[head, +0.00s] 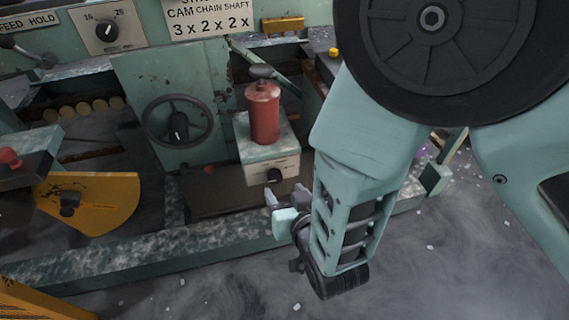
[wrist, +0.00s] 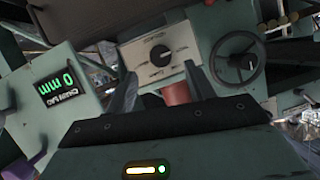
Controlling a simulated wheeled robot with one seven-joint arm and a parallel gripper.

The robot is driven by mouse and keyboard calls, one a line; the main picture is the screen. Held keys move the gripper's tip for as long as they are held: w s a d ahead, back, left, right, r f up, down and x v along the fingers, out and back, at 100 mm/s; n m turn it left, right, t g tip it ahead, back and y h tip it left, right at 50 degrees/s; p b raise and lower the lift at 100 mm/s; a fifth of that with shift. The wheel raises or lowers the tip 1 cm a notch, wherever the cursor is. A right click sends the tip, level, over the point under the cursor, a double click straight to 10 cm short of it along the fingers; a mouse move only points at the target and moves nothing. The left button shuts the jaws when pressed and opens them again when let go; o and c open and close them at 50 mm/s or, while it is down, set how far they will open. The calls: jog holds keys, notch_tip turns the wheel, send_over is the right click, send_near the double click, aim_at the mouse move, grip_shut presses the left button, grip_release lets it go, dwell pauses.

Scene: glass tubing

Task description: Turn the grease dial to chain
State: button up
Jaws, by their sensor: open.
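The grease dial (head: 273,177) is a small black knob on the pale front plate of a box under a red canister (head: 263,112). In the wrist view the dial (wrist: 160,56) appears as a round black knob with a light pointer line. Marks surround it, but they are too small to read, so I cannot tell its setting. My gripper (head: 285,194) is open and empty, just in front of and slightly below the dial plate. In the wrist view its two fingers (wrist: 160,90) stand apart, with the dial beyond and between them, apparently untouched.
A black handwheel (head: 178,121) is left of the box. A yellow sector plate with a knob (head: 90,204) is further left. A numbered dial (head: 108,30) sits upper left. A green-lit display (wrist: 63,90) shows in the wrist view. Floor in front is open.

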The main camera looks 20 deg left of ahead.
aim_at(276, 180)
jog(key=b+x, duration=0.1)
jog(key=x, duration=0.5)
jog(key=c, duration=1)
